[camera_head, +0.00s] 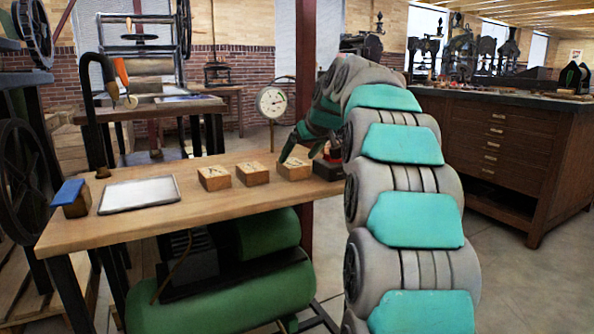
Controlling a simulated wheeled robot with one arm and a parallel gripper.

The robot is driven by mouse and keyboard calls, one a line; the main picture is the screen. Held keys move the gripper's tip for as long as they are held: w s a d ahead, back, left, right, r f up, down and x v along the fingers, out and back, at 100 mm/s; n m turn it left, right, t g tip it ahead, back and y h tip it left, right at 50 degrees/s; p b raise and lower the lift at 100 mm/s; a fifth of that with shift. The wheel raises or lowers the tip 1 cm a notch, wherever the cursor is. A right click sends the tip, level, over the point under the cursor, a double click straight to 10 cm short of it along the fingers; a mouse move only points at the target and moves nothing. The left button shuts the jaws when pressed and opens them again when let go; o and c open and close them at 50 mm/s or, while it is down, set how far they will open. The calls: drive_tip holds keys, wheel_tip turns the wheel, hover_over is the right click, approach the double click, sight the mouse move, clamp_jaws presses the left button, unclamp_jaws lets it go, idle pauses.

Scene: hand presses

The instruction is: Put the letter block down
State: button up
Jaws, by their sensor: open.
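Three wooden letter blocks sit in a row on the wooden tabletop: a left one (214,179), a middle one (252,174) and a right one (294,171). My gripper (298,154) is open, with its fingers pointing down just above the right block. I cannot tell whether a finger touches that block. The block rests on the table. My arm hides part of the gripper and the table's right end.
A dial gauge (271,103) on a stand rises behind the blocks. A silver tray (140,194) and a blue-topped block (71,197) lie to the left. A dark and red object (328,168) stands close right of the gripper. Bare tabletop (215,215) lies in front.

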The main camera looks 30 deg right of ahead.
sight(293, 163)
drive_tip(key=shift+x, duration=2.75)
drive_tip(key=shift+c, duration=0.4)
drive_tip(key=c, duration=1.3)
drive_tip(key=shift+r, duration=0.15)
